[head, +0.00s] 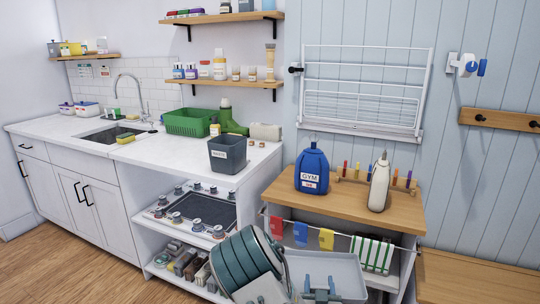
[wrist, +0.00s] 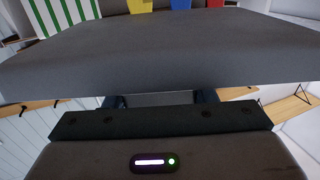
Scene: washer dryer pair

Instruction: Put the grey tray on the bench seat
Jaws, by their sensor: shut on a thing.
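The grey tray (head: 340,268) is at the bottom middle of the head view, in front of the wooden-topped cabinet. My gripper (head: 321,294) is shut on its near side and holds it up. In the wrist view the tray (wrist: 160,55) is a broad grey slab across the picture, and my gripper (wrist: 160,99) has its fingers at its near edge. The tray's inside is mostly out of the wrist view. The bench seat (head: 475,282) is a bare wooden surface at the lower right of the head view, to the right of the tray and apart from it.
The visible bench seat is clear.

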